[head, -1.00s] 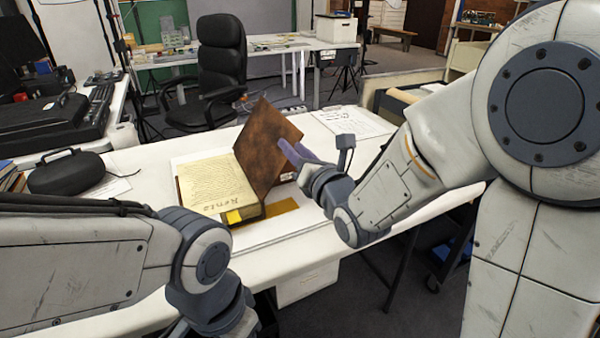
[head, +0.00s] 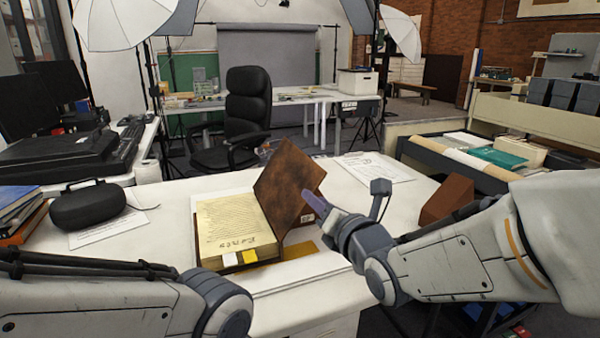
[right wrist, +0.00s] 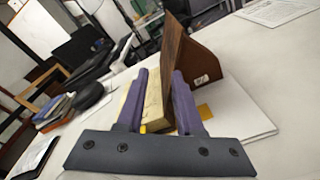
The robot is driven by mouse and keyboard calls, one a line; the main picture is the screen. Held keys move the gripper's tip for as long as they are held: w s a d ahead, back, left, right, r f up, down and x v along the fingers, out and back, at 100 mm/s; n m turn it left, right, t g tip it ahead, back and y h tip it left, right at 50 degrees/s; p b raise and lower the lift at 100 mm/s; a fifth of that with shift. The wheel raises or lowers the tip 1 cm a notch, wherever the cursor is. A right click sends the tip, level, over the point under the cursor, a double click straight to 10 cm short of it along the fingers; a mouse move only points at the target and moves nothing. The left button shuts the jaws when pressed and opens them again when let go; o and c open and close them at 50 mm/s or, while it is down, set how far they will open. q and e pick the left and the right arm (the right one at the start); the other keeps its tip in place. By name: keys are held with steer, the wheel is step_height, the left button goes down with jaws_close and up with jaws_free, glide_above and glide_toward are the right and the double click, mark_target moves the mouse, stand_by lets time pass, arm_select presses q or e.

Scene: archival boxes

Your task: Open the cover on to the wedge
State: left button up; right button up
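An open book (head: 232,228) with yellowed pages and yellow and white tabs lies on the white table. Its brown cover (head: 288,180) stands steeply raised at the right of the pages. A brown wedge with a small white label sits behind the cover, mostly hidden in the head view; it shows in the right wrist view (right wrist: 208,66). My right gripper (head: 308,197) is at the cover's right side, its purple fingers near the cover and wedge. My left gripper is out of view.
Another brown wedge-shaped block (head: 447,199) stands on the right of the table. A black case (head: 88,206) and stacked books (head: 20,213) are at the left. Paper sheets (head: 373,168) lie behind the cover. The front of the table is mostly clear.

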steer(key=s+a+f+m+g, duration=0.1)
steer(key=s+f+m+g, duration=0.1)
steer(key=s+f+m, duration=0.1)
steer(key=s+a+f+m+g+h, duration=0.1)
steer(key=s+f+m+g, duration=0.2)
steer(key=f+m, duration=0.2)
steer(key=s+a+f+m+g, duration=0.2)
steer(key=s+f+m, duration=0.2)
steer(key=m, duration=0.1)
steer(key=shift+s+a+g, duration=0.1)
steer(key=shift+g, duration=0.3)
steer(key=s+d+f+m+g+h, duration=0.1)
steer(key=s+f+m+g+h, duration=0.1)
steer(key=s+m+g, duration=0.5)
steer(key=s+d+f+m+g+h, duration=0.1)
steer(key=s+d+f+m, duration=0.15)
steer(key=s+m, duration=0.65)
step_height(320, 180, up, 25)
steer(key=s+a+n+p, duration=0.1)
steer(key=s+n+p, duration=0.1)
steer(key=p, duration=2.3)
steer(key=shift+n+p, duration=0.3)
steer(key=shift+n, duration=0.3)
